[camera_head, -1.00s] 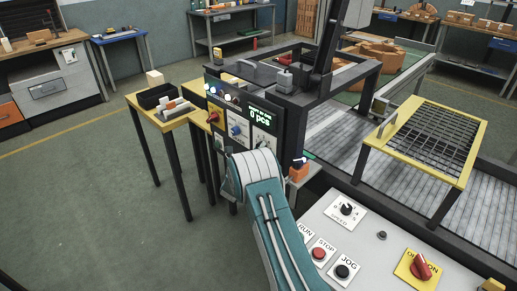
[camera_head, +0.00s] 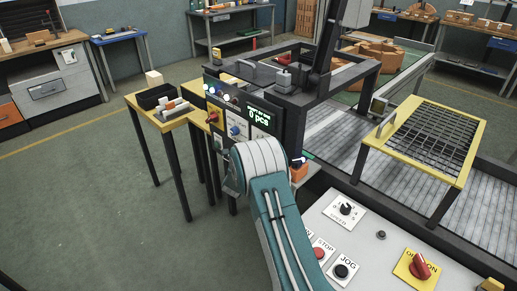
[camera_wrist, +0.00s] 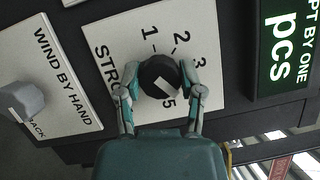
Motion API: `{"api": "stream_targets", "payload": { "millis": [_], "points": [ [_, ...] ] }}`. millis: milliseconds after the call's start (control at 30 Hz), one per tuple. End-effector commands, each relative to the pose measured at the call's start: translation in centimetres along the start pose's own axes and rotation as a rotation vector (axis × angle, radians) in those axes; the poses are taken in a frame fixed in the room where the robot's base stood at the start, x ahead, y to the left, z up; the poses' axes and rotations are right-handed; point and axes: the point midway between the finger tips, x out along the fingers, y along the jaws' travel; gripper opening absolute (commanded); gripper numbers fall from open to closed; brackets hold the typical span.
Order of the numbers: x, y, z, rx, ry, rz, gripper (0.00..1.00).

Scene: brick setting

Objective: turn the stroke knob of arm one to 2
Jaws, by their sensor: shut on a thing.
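The stroke knob (camera_wrist: 158,73) is round and black with a white pointer bar, on a white plate (camera_wrist: 112,35) lettered STRO… with numbers around it. In the wrist view, 1, 2, 3 and 5 can be read; the rest is hidden. The pointer bar lies on the side of the knob nearer my gripper, slanted; I cannot tell which number it marks. My gripper (camera_wrist: 160,82) has one finger on each side of the knob and is shut on it. In the head view my arm hides the gripper and the knob on the control panel (camera_head: 212,88).
A grey WIND BY HAND knob (camera_wrist: 24,100) is left of the stroke plate in the wrist view. A green-lit pcs display (camera_wrist: 283,45) is at right. A sloped console (camera_head: 380,262) with buttons and a red switch (camera_head: 420,266) is right of my arm.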

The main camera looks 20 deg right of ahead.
Motion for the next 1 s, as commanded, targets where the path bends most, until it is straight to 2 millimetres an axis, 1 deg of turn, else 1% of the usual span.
{"api": "stream_targets", "payload": {
  "millis": [33,1000],
  "points": [
    [-0.23,0.25,0.37,-0.041,-0.010,0.025,0.02],
    [-0.35,0.55,0.36,-0.890,-0.014,0.375,0.02]
  ]
}}
